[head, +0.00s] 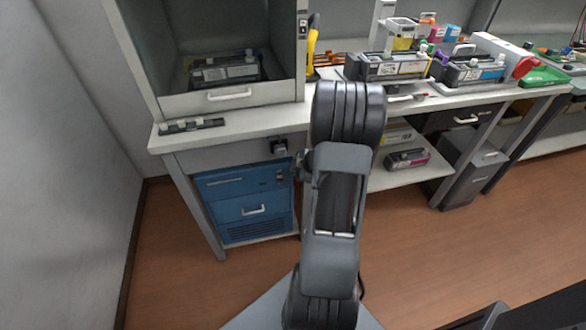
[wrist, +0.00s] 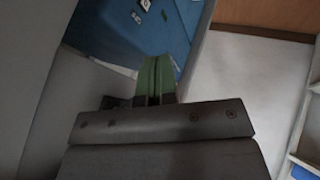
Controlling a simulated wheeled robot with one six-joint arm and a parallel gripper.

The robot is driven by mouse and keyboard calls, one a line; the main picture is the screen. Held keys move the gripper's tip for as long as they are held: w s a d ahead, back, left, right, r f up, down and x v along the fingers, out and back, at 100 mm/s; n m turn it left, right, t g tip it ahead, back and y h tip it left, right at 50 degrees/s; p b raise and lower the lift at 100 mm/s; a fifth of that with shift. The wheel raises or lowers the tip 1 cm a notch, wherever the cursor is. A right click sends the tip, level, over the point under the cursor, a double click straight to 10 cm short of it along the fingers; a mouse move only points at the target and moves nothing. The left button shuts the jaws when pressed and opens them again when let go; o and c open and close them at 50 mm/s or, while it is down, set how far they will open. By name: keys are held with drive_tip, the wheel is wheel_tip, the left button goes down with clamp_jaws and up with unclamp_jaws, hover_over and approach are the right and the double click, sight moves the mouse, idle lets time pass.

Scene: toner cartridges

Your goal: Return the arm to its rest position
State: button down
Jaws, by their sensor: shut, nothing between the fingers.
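My gripper (wrist: 155,80) shows in the wrist view as two green fingers, closed together with nothing between them. A blue surface, likely the drawer cabinet (wrist: 115,35), lies beyond the fingertips. In the head view my dark arm stretches up the middle of the picture, in front of the workbench. I cannot clearly make out the fingers there. A toner cartridge (head: 225,70) sits inside the grey open-fronted enclosure (head: 230,102) at the left. Other cartridges (head: 387,67) stand on the bench to the right, and one (head: 407,159) lies on the lower shelf.
The blue drawer cabinet (head: 245,203) stands under the bench (head: 280,122), left of my arm. A dark strip (head: 191,125) lies at the bench's left end. A green tray (head: 543,76) is at the right.

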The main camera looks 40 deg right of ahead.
drive_tip(key=s+d+m+g+h, duration=0.2)
drive_tip(key=s+d+m+h, duration=0.1)
drive_tip(key=d+m+h, duration=0.25)
drive_tip(key=s+a+r+m+g+h+p, duration=0.1)
drive_tip(key=s+r+m+g+h+p, duration=0.2)
drive_tip(key=r, duration=0.5)
drive_tip(key=s+a+r+m+y+p, duration=0.1)
drive_tip(key=a+r+p, duration=0.3)
drive_tip(key=a+r, duration=0.4)
drive_tip(key=s+a+r+m+y+p, duration=0.1)
drive_tip(key=s+a+r+y+p, duration=0.1)
drive_tip(key=a+r, duration=0.6)
drive_tip(key=s+a+r+m+t+y+p, duration=0.1)
drive_tip(key=s+a+r+y+p, duration=0.1)
drive_tip(key=a+r+p, duration=0.5)
drive_tip(key=a+r+y, duration=0.1)
drive_tip(key=a+r, duration=0.1)
drive_tip(key=a, duration=0.4)
drive_tip(key=shift+s+y, duration=0.25)
drive_tip(key=shift+y, duration=0.1)
drive_tip(key=shift+r, duration=0.1)
